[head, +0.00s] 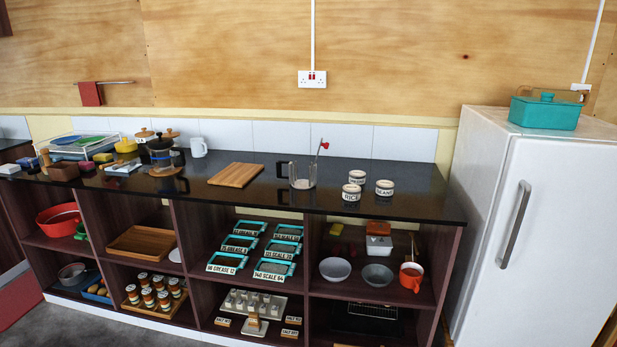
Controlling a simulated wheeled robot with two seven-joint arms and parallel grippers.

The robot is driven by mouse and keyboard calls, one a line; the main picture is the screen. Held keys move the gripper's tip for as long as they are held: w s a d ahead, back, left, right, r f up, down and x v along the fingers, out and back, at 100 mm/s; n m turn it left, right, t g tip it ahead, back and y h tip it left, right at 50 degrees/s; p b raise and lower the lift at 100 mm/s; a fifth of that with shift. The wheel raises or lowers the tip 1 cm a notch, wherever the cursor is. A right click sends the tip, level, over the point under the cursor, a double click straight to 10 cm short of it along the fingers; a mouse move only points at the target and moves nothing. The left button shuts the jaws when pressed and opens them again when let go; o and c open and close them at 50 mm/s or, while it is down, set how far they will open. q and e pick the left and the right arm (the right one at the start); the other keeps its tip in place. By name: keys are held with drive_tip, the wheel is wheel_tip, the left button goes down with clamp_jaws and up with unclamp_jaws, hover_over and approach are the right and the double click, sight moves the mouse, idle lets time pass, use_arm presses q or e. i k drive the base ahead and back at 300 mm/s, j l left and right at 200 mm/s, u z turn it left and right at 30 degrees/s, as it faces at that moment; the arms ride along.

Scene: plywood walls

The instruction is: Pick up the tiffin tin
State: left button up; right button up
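I cannot tell for sure which thing is the tiffin tin. A teal lidded box (545,112) with a knob on top sits on top of the white fridge (530,230) at the right. Three small white labelled tins stand on the black counter: a front one (351,193), a right one (384,188) and a back one (357,177). A small white container (379,228) with a reddish top is on the shelf below. Neither of my grippers is in view.
The black counter (420,206) has free room at its right end. Shelves below hold bowls, an orange mug (411,277), teal-framed labelled trays and jars.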

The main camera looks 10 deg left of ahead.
sight(351, 193)
drive_tip(key=i+j, duration=0.25)
drive_tip(key=i, duration=0.25)
drive_tip(key=i+j, duration=0.3)
drive_tip(key=i, duration=0.15)
drive_tip(key=i+j, duration=0.25)
drive_tip(key=i, duration=0.25)
